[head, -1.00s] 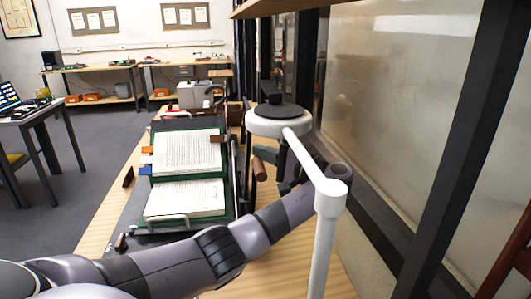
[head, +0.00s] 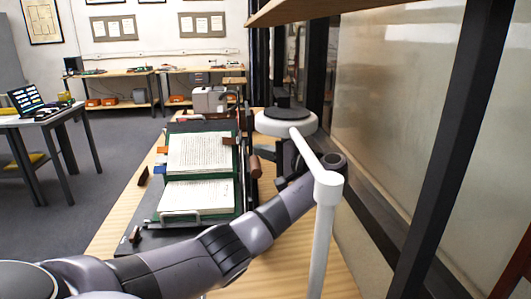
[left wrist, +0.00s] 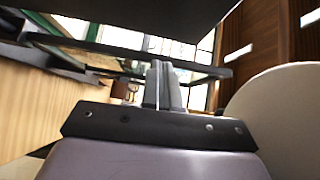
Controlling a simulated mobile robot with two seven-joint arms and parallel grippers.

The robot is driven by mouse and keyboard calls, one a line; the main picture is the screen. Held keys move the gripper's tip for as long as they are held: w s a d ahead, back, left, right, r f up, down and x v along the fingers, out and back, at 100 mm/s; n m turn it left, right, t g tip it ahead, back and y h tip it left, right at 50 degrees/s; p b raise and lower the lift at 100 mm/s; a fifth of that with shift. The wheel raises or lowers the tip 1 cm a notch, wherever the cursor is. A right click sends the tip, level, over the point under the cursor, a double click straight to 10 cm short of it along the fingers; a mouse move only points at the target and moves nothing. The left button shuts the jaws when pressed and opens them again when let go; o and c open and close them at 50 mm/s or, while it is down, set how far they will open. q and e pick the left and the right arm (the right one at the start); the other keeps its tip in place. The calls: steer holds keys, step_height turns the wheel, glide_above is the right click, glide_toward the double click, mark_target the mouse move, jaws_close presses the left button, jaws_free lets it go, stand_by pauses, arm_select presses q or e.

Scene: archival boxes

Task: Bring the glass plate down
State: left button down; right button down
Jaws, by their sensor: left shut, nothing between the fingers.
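An open book (head: 198,155) with written pages lies on a green-edged cradle on the bench. A pale metal handle (head: 180,216) crosses its front edge. I cannot make out the clear glass plate itself; a dark upright frame edge (head: 239,165) runs along the book's right side. My left gripper (head: 268,152) is right of the book, beside a brown wooden cylinder (head: 256,166), partly hidden by the white stand. In the left wrist view its fingers (left wrist: 162,84) are together and empty, close to a dark bar (left wrist: 120,52). Whether they touch it is unclear. My right gripper is not in view.
A white stand (head: 327,188) with a round head (head: 286,120) is close to my left arm. Dark-framed glass panels (head: 395,110) line the right side, with a wooden shelf (head: 330,8) above. A grey box-like device (head: 208,99) stands behind the book.

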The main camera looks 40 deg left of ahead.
arm_select(q)
steer(key=d+b, duration=0.1)
steer(key=d, duration=0.6)
steer(key=shift+w+r, duration=0.15)
steer(key=shift+w, duration=0.25)
